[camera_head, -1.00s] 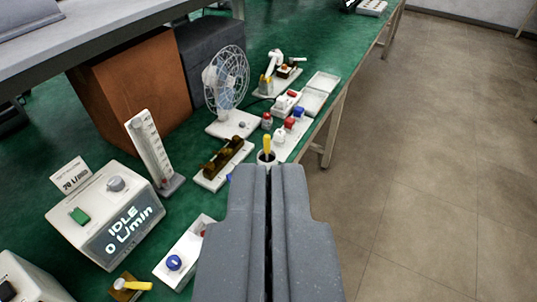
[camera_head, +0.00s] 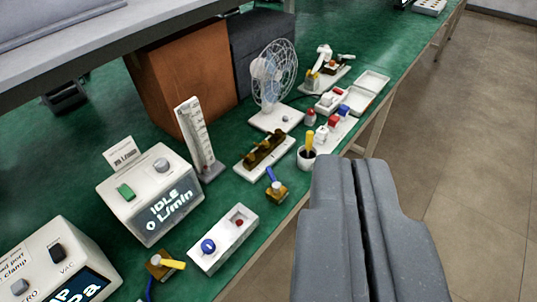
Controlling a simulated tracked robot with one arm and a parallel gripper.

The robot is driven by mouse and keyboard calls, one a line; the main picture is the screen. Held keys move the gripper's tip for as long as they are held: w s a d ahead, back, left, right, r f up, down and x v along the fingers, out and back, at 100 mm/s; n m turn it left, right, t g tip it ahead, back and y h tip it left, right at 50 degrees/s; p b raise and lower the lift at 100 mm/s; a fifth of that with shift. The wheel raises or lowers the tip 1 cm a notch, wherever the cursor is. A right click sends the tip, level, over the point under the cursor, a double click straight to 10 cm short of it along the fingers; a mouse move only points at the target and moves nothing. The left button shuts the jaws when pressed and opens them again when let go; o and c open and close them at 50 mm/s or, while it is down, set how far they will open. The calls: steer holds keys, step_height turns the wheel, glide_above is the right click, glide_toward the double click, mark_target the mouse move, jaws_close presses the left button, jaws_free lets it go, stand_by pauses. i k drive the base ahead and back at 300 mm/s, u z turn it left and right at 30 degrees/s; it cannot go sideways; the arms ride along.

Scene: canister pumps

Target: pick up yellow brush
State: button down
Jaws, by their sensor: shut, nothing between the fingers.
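A yellow-handled thing, likely the yellow brush (camera_head: 310,140), stands upright in a small white cup (camera_head: 306,158) with a dark inside, near the bench's right edge. Only its yellow upper part shows; its lower end is hidden in the cup. My gripper (camera_head: 351,165) is shut and empty in the lower right of the view. Its tips appear just right of and below the cup in the picture, and I cannot tell the distance in depth.
The green bench (camera_head: 100,165) carries a pump unit (camera_head: 150,195), a fan (camera_head: 273,80), a brown valve rack (camera_head: 262,152), a blue-handled valve (camera_head: 276,188), a yellow-handled valve (camera_head: 163,265) and a white switch box (camera_head: 222,240). Trays (camera_head: 358,101) lie farther back. Floor (camera_head: 480,150) is clear at right.

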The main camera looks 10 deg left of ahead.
mark_target(310, 135)
steer(key=z, duration=0.3)
steer(key=i, duration=1.35)
steer(key=z, duration=0.05)
